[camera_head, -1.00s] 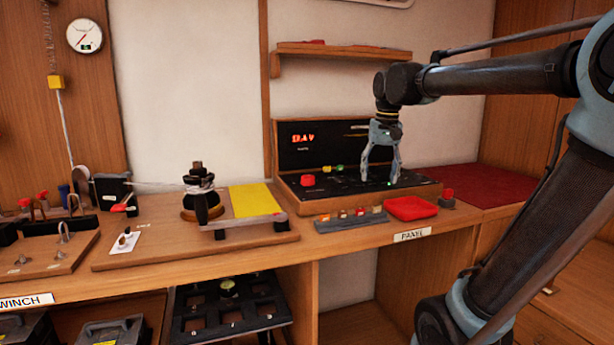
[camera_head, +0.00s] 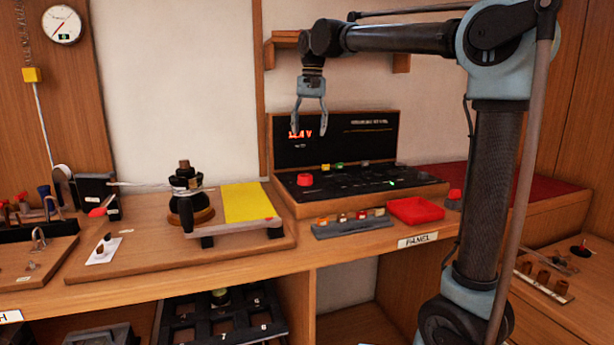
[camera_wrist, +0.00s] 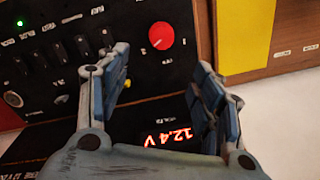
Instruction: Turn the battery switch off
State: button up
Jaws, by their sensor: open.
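The black control panel (camera_head: 340,187) sits in a wooden case on the bench, with a raised back that carries a lit red display (camera_head: 301,133). A round red knob (camera_head: 305,180) stands at the left of its lower face; it also shows in the wrist view (camera_wrist: 161,37), beyond the fingers. No readable label marks it as the battery switch. My gripper (camera_head: 308,132) is open and empty, above the knob and in front of the panel's back. In the wrist view my gripper (camera_wrist: 165,95) has its fingers apart, with the display reading 12.4 V between them.
A grey rack of small coloured pieces (camera_head: 350,225) and a red tray (camera_head: 416,210) lie in front of the panel. A winch (camera_head: 187,200) and a yellow sheet (camera_head: 247,202) are to its left. A shelf (camera_head: 285,38) hangs on the wall above.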

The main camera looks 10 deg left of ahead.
aim_at(306, 175)
jog(key=f, duration=1)
jog(key=a+f, duration=0.1)
jog(key=f, duration=0.4)
jog(key=shift+s+f, duration=0.15)
jog(key=shift+f, duration=0.25)
jog(key=c, duration=1.1)
